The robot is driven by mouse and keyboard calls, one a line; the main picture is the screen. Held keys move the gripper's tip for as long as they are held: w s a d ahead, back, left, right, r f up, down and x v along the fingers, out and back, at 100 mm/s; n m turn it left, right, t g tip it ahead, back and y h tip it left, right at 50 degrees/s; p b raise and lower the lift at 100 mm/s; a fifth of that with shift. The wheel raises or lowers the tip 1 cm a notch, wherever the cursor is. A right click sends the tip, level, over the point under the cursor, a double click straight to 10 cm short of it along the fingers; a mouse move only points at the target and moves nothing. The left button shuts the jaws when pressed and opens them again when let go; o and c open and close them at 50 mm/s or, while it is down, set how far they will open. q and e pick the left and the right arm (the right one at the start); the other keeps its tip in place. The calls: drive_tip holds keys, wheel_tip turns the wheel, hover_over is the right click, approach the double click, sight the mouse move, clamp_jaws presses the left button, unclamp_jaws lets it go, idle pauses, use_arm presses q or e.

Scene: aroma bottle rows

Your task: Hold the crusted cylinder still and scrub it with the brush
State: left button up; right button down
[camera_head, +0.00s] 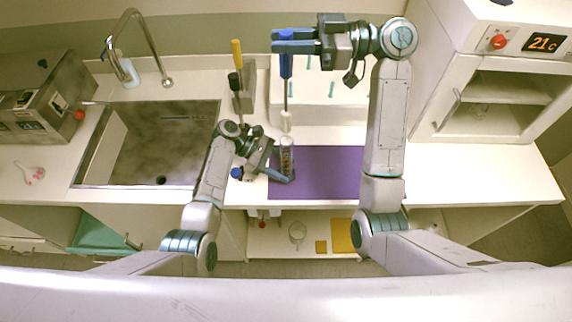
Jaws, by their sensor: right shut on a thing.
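My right gripper (285,41) is high at the back, shut on the brush (286,66). The brush hangs upright, with a blue handle, thin shaft and pale head (286,121). The crusted cylinder (287,147) is a clear, brownish upright tube directly below the brush head. Whether the head touches its mouth is hard to tell. My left gripper (264,175) is low beside the cylinder, at its left. Its fingers look spread apart, and one light-blue finger shows at the cylinder's foot. The contact there is unclear.
A purple mat (330,172) lies right of the cylinder, mostly clear. A sink (160,135) with a tap (140,42) is at the left. A holder (245,98) with a yellow-handled tool (237,55) stands behind. A white cabinet (505,85) is at the right.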

use_arm(q)
drive_tip(key=shift+a, duration=0.1)
drive_tip(key=v, duration=1.2)
